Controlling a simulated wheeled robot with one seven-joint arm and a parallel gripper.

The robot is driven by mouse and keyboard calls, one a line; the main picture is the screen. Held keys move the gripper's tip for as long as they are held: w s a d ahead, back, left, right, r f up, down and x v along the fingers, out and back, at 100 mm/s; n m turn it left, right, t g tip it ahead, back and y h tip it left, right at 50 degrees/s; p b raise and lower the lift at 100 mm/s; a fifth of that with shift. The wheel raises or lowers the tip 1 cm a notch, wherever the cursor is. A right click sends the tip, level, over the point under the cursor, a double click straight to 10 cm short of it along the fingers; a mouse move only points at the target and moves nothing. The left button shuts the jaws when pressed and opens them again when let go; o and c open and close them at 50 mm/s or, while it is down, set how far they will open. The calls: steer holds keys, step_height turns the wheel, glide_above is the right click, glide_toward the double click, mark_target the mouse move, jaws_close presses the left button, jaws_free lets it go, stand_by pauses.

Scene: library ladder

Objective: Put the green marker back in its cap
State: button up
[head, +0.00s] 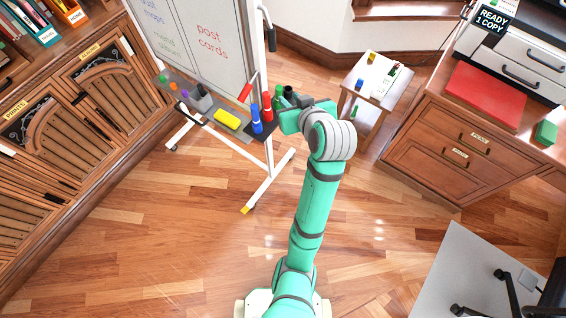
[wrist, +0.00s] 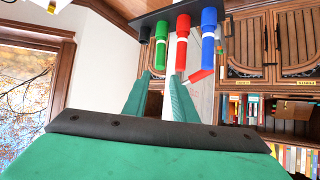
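The green marker (wrist: 160,45) stands in a row with the red marker (wrist: 183,42) and the blue marker (wrist: 208,42) on a dark holder (wrist: 170,13); the wrist view shows this row upside down. A short black piece (wrist: 145,35) is beside the green marker. In the head view the green marker (head: 278,92) shows just past my gripper. My gripper (wrist: 161,82) is open, its two fingers apart with nothing between them, near the green marker's free end. The cap is hard to separate from the marker, so I cannot tell how deep it sits.
A small side table (head: 377,92) with small items is at the right.

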steer(key=s+a+f+m+t+h, duration=0.1)
steer(key=s+f+m+t+h, duration=0.2)
steer(key=s+f, duration=1.2)
steer(key=s+r, duration=0.2)
steer(key=s, duration=0.9)
steer(key=s+a+r+t, duration=0.1)
steer(key=s, duration=1)
steer(key=shift+a+r+t+h, duration=0.3)
steer(key=shift+r+h, duration=0.05)
steer(key=shift+h, duration=0.05)
steer(key=shift+o, duration=0.8)
